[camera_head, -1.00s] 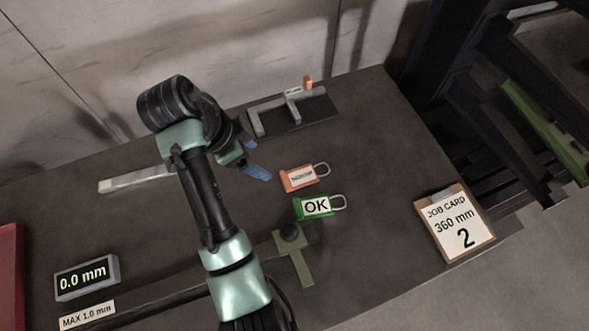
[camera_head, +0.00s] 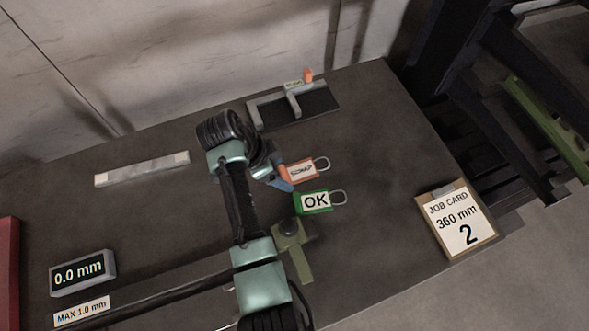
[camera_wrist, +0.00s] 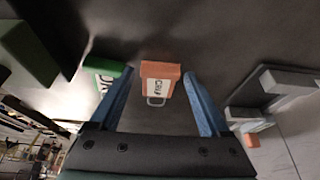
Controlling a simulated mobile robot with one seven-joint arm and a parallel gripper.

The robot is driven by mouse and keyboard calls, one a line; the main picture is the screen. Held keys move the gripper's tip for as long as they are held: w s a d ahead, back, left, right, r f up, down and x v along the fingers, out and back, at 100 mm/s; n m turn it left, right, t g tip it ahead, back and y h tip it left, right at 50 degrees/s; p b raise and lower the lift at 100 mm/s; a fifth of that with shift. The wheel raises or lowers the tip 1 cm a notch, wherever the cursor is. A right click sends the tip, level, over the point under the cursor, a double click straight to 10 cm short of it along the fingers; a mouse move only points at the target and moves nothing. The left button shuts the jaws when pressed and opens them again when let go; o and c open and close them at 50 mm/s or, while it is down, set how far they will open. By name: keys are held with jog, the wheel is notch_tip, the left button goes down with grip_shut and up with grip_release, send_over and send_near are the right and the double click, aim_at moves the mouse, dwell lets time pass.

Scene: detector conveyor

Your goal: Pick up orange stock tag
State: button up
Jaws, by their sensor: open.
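The orange stock tag (camera_head: 301,171) lies on the dark table with a white label and a metal loop on its right. In the wrist view the orange tag (camera_wrist: 160,72) sits between and a little beyond my blue fingers. My gripper (camera_head: 284,184) is at the tag's left end in the head view. My gripper (camera_wrist: 158,100) is open and empty in the wrist view, its fingers spread to either side of the tag's loop. I cannot tell how high the fingers are above the table.
A green OK tag (camera_head: 314,203) lies just below the orange one, close to the left finger in the wrist view (camera_wrist: 103,70). A grey bracket fixture (camera_head: 292,104) stands behind. A job card (camera_head: 456,220) lies at the right table edge. An olive tool (camera_head: 304,262) lies in front.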

jog(key=shift+d+f, duration=0.15)
jog(key=shift+f, duration=0.25)
jog(key=shift+c, duration=0.3)
jog(key=shift+r, duration=0.1)
jog(key=c, duration=1)
